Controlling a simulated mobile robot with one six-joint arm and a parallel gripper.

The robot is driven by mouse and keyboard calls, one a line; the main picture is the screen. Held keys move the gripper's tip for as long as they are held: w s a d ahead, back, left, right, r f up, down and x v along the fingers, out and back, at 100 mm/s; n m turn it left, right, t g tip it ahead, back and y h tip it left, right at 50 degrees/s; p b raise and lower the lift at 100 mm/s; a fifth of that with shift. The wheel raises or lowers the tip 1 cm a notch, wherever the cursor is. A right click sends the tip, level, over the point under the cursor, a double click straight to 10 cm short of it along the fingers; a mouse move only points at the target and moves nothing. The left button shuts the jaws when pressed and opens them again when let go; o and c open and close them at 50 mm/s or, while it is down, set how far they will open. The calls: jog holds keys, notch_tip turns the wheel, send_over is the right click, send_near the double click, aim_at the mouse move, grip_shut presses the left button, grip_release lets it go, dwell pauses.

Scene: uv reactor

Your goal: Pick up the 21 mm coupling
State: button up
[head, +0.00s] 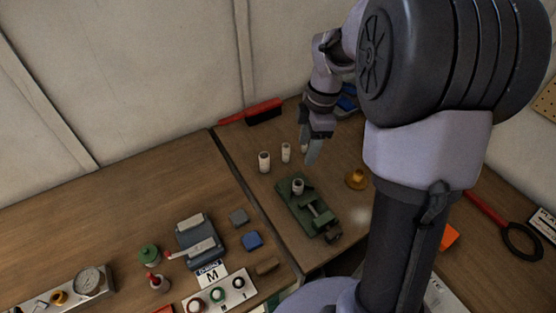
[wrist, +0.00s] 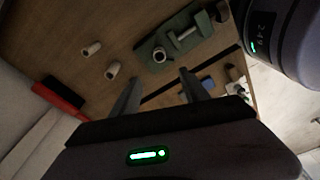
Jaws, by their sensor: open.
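Two pale, upright hollow cylinders that look like couplings stand on the wooden bench: a left one (head: 264,162) and a right one (head: 286,152). They also show in the wrist view, one (wrist: 92,49) farther out and one (wrist: 113,70) nearer. A third pale ring-shaped piece (head: 298,187) sits on the green vise (head: 322,222); it shows in the wrist view too (wrist: 159,54). I cannot tell which is 21 mm. My gripper (head: 311,152) is above the bench behind the vise, right of the loose cylinders. Its fingers (wrist: 158,76) are apart and empty.
A red-handled brush (head: 262,112) lies at the wall. A brass piece (head: 356,179) stands right of the vise. A grey fixture (head: 200,242), blue block (head: 252,240) and button box (head: 218,295) are on the left bench. Bare wood lies left of the cylinders.

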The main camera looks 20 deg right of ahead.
jog(key=b, duration=0.3)
send_over(299, 181)
jog(key=s, duration=0.2)
jog(key=f, duration=0.9)
jog(key=shift+w+a+f, duration=0.1)
jog(key=shift+w+f, duration=0.15)
jog(key=shift+f, duration=0.05)
jog(key=f+b, duration=0.1)
jog(key=f, duration=0.1)
jog(key=f+b, duration=0.1)
jog(key=f, duration=0.2)
jog(key=shift+w+a+f+b, duration=0.1)
jog(key=shift+w+a+b, duration=0.1)
jog(key=shift+b, duration=0.2)
grip_shut()
